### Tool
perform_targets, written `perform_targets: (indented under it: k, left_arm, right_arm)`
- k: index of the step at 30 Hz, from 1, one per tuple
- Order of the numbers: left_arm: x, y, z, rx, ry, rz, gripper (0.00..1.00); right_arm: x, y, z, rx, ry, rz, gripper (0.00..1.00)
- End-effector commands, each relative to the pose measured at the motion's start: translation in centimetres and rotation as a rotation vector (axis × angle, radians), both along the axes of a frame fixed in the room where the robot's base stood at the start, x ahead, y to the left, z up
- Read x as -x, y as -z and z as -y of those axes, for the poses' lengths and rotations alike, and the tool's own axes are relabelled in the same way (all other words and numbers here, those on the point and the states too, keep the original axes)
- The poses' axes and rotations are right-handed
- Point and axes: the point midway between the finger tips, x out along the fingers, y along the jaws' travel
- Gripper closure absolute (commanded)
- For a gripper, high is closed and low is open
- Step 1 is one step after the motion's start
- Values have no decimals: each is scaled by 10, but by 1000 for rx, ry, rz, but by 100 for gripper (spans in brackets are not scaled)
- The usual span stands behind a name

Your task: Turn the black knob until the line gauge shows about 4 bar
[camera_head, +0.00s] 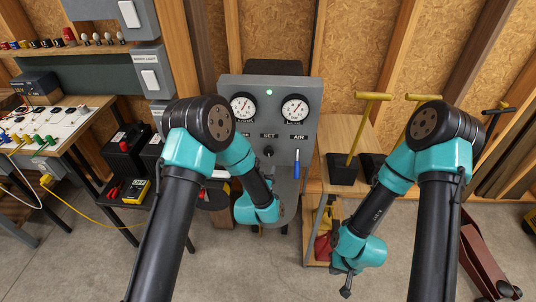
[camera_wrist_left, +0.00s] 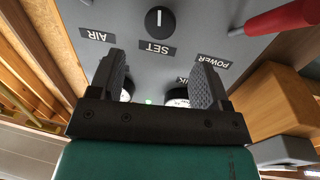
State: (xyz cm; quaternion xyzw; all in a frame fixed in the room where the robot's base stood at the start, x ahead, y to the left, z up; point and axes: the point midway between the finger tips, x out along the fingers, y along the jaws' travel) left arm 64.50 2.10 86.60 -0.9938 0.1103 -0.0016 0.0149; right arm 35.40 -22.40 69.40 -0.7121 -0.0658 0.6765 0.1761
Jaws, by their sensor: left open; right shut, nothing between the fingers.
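The other gauge (camera_head: 243,106) is at the left. My right gripper (camera_head: 346,290) is shut and empty, low over the floor, away from the panel.
A blue lever (camera_head: 296,165) hangs beneath the AIR label, right of the knob. A red lever (camera_wrist_left: 285,18) is near the POWER label. A green light (camera_head: 269,92) glows at the panel's top. A yellow-handled tool (camera_head: 353,135) stands right of the panel.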

Motion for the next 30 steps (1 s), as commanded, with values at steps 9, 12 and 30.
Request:
perform_targets:
  k: [9, 12, 30]
  left_arm:
    - [-53, 0, 11, 0, -1, 2, 29]
    - [-68, 0, 15, 0, -1, 2, 29]
    - [-88, 0, 20, 0, 0, 0, 34]
  right_arm:
    - [0, 0, 0, 0, 0, 0, 100]
    - [0, 0, 0, 0, 0, 0, 100]
    - [0, 0, 0, 0, 0, 0, 100]
